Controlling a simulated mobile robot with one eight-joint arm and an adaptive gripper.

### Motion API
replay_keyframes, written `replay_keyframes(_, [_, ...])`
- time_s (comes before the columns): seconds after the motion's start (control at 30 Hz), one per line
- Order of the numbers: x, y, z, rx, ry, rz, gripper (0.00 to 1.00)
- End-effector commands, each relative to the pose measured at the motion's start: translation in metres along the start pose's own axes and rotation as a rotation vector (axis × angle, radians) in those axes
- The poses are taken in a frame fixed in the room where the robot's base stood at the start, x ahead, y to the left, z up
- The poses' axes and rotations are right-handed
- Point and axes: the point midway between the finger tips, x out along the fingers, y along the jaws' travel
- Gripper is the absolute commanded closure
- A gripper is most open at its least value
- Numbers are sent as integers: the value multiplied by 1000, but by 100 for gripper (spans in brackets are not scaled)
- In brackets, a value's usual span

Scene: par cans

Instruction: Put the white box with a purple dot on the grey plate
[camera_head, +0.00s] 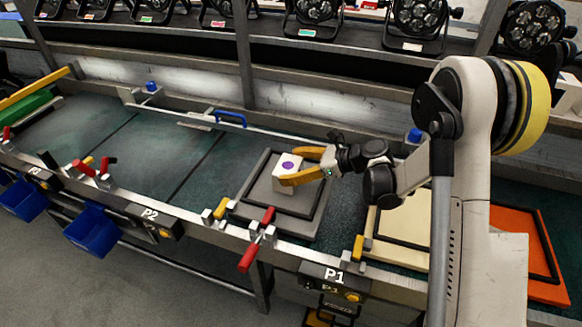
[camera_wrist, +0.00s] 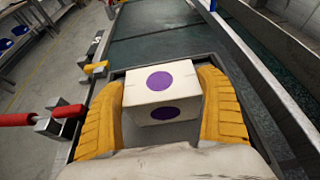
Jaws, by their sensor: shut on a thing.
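The white box with a purple dot (camera_head: 287,172) is at the grey plate, between the yellow fingers of my gripper (camera_head: 308,167). In the wrist view the box (camera_wrist: 161,80) shows a purple dot on its top and another on its near side. My gripper (camera_wrist: 161,118) is shut on the box, one finger on each side. The grey plate (camera_head: 292,203) has a dark raised rim and lies on the bench near the P1 label. The box appears to be over the plate's middle; whether its underside touches the plate is hard to tell.
A cream plate (camera_head: 402,228) and an orange plate (camera_head: 522,240) lie to the right, partly behind my arm. Red-handled clamps (camera_head: 257,240) line the bench's front edge. Several stage lights (camera_head: 317,12) stand on the shelf behind. The green bench surface (camera_head: 150,150) to the left is clear.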

Motion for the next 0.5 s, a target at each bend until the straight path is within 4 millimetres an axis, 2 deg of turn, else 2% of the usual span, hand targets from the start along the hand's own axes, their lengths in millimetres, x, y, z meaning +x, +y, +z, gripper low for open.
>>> replay_keyframes(0.03, [1, 0, -1, 0, -1, 0, 54])
replay_keyframes(0.07, [1, 0, -2, 0, 0, 0, 11])
replay_keyframes(0.1, [1, 0, -1, 0, 0, 0, 0])
replay_keyframes(0.37, [0, 0, 0, 0, 0, 0, 0])
replay_keyframes(0.5, [-14, 0, 2, 1, 0, -1, 0])
